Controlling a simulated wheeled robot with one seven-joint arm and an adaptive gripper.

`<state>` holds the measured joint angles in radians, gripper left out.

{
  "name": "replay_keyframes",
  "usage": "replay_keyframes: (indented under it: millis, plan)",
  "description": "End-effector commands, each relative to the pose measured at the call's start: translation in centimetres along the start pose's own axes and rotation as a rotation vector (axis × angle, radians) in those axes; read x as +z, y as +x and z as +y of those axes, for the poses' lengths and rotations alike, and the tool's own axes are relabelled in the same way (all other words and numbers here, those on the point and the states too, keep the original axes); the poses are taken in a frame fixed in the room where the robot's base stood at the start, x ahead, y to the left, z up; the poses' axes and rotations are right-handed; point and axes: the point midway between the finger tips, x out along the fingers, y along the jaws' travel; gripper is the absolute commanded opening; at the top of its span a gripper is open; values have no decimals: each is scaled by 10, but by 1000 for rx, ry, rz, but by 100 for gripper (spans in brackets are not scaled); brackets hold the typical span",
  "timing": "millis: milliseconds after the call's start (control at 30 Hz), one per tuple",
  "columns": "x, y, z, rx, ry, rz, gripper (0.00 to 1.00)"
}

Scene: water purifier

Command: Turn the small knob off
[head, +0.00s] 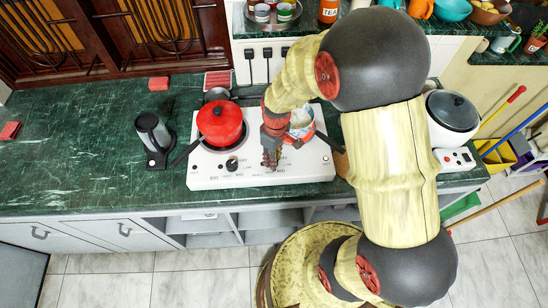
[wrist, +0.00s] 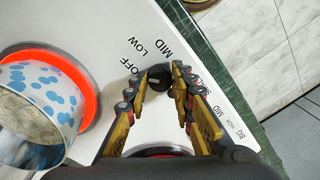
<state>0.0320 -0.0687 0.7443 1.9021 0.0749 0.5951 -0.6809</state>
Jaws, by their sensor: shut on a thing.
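The white stove (head: 260,178) stands on the green marble counter. My gripper (head: 270,160) points down at its front panel. In the wrist view my gripper (wrist: 160,80) has its fingertips on both sides of a small dark knob (wrist: 158,75) and is shut on it. OFF, LOW and MID are printed around this knob. The knob's exact pointer direction is hard to tell. My gripper hides this knob in the head view. Another black knob (head: 232,164) is on the panel to the left. A burner (wrist: 88,85) glows red beside the gripped knob.
A blue-spotted pot (wrist: 35,110) sits on the glowing burner. A red pot (head: 219,124) is on the stove's left side. A black-and-grey kettle (head: 153,135) stands to the left and a white cooker (head: 452,112) to the right. Counter space at the far left is mostly clear.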

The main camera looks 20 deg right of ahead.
Motion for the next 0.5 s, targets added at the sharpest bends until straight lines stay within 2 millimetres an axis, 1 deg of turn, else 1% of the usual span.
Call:
replay_keyframes:
  millis: [200, 500]
  plan:
    - [0, 0, 0, 0, -71, -4, 0]
    - [0, 0, 0, 0, -98, -5, 0]
